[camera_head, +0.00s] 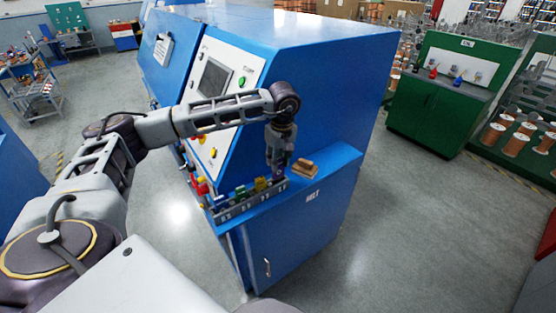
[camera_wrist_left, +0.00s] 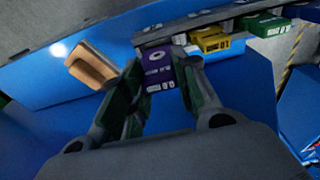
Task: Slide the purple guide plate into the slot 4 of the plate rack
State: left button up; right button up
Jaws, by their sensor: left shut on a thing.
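The purple guide plate (camera_wrist_left: 157,73) shows between the fingers of my left gripper (camera_wrist_left: 160,88) in the wrist view, with its white-marked face visible. In the head view my left gripper (camera_head: 278,163) points down over the right end of the plate rack (camera_head: 249,204), shut on the purple plate (camera_head: 278,178). The plate is at the rack's end position, beside the yellow plate (camera_head: 261,184). How deep it sits in the slot cannot be told. The rack also shows in the wrist view (camera_wrist_left: 146,44). My right gripper is not in view.
A green plate (camera_head: 240,192) and a blue plate (camera_head: 220,203) stand further left in the rack. A wooden-topped block (camera_head: 303,168) lies on the blue ledge (camera_head: 335,160) just right of the gripper. The blue machine (camera_head: 300,75) rises behind.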

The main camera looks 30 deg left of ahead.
aim_at(278, 177)
pick_arm(q)
jog(key=shift+f+b, duration=0.3)
jog(key=shift+b, duration=0.05)
jog(key=shift+b, duration=0.35)
dwell(1.6)
jog(key=shift+f+b, duration=1.9)
jog(key=shift+f, duration=0.25)
dwell(0.7)
jog(key=o, duration=1.1)
jog(key=shift+r, duration=0.15)
notch_tip(278, 177, up, 12)
jog(key=d, duration=0.1)
jog(key=shift+s+d+f, duration=0.15)
jog(key=shift+s+f, duration=0.1)
dwell(0.6)
